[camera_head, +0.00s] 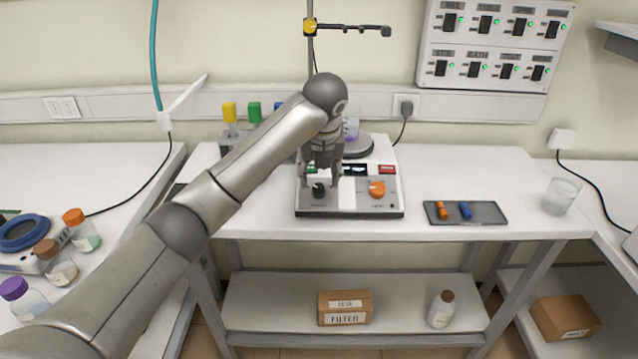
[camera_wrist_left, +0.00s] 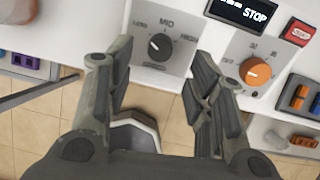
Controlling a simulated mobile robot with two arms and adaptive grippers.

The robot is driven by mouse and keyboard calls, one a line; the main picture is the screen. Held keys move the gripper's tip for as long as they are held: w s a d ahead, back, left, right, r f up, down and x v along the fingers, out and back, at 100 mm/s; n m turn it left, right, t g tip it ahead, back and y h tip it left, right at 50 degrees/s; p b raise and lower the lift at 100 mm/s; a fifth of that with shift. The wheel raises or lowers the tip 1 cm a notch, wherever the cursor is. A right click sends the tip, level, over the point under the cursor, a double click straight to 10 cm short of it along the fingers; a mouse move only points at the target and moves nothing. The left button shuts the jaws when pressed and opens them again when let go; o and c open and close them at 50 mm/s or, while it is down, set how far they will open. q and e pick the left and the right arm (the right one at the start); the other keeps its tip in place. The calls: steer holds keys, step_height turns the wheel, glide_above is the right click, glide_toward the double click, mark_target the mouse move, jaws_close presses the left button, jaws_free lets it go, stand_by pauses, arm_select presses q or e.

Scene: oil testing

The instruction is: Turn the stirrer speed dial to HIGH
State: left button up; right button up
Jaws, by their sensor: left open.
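The stirrer (camera_head: 348,207) is a white and dark box on the bench. Its black speed dial (camera_head: 319,190) sits on a grey panel at the front left. In the left wrist view the black dial (camera_wrist_left: 159,46) has LOW at left, MID above and HIGH at right; its pointer is too small to read surely. My left gripper (camera_head: 321,182) reaches down over the panel. Its open fingers (camera_wrist_left: 161,62) stand to either side of the dial, apart from it in the picture. An orange dial (camera_head: 377,189) is at the right of the panel. My right gripper is not in view.
A display (camera_wrist_left: 243,12) reads STOP, with a red button (camera_wrist_left: 299,32) to its right. A dark tray (camera_head: 485,218) with orange and blue pieces and a glass beaker (camera_head: 560,197) stand to the right. The bench between stirrer and tray is clear.

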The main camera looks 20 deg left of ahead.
mark_target(319, 188)
arm_select(q)
steer(key=x, duration=0.6)
steer(key=shift+p, duration=0.4)
steer(key=shift+c, duration=0.5)
steer(key=c, duration=0.9)
